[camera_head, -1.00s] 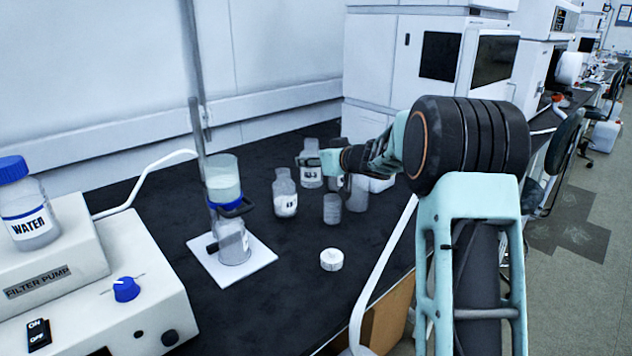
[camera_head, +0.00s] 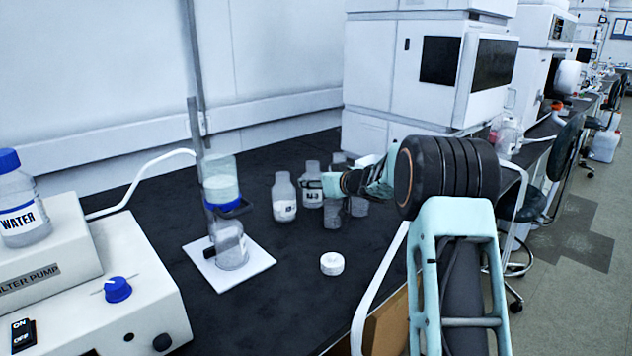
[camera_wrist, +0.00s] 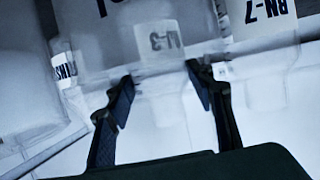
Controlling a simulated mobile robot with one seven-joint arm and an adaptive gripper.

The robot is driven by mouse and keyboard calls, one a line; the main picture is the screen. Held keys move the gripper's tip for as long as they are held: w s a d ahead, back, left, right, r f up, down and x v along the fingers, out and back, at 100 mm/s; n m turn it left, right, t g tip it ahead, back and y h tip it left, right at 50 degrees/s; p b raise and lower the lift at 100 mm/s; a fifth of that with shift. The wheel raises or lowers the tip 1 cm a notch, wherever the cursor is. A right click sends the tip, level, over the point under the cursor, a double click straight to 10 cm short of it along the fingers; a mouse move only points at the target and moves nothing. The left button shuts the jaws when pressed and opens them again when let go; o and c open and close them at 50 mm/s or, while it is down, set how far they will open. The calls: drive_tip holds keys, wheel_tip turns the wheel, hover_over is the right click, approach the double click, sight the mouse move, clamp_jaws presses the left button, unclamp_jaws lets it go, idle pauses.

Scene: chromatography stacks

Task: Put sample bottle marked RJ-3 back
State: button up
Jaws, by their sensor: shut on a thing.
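A clear bottle with a white label ending in "-3" (camera_head: 312,197) is in my gripper (camera_head: 311,184), upright among the glassware at the middle of the bench. In the wrist view the held bottle (camera_wrist: 166,42) appears upside down between my two fingers (camera_wrist: 160,80), its label partly legible. The fingers are at its neck. I cannot tell whether its base touches the bench. A similar labelled bottle (camera_head: 284,200) stands just left of it. A bottle marked RN-7 (camera_wrist: 263,45) shows on the right in the wrist view.
A white cap (camera_head: 332,264) lies in front. A filter funnel assembly (camera_head: 222,190) on a white base stands to the left, beside the filter pump (camera_head: 130,290). White instruments (camera_head: 385,70) stand behind. The dark bench (camera_head: 135,215) is clear behind the funnel.

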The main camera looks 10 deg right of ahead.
drive_tip(key=o, duration=1.4)
drive_tip(key=shift+f, duration=0.1)
drive_tip(key=shift+r, duration=0.25)
drive_tip(key=p+v, duration=0.2)
drive_tip(key=v, duration=1)
drive_tip(key=shift+p, duration=0.35)
drive_tip(key=shift+d, duration=0.1)
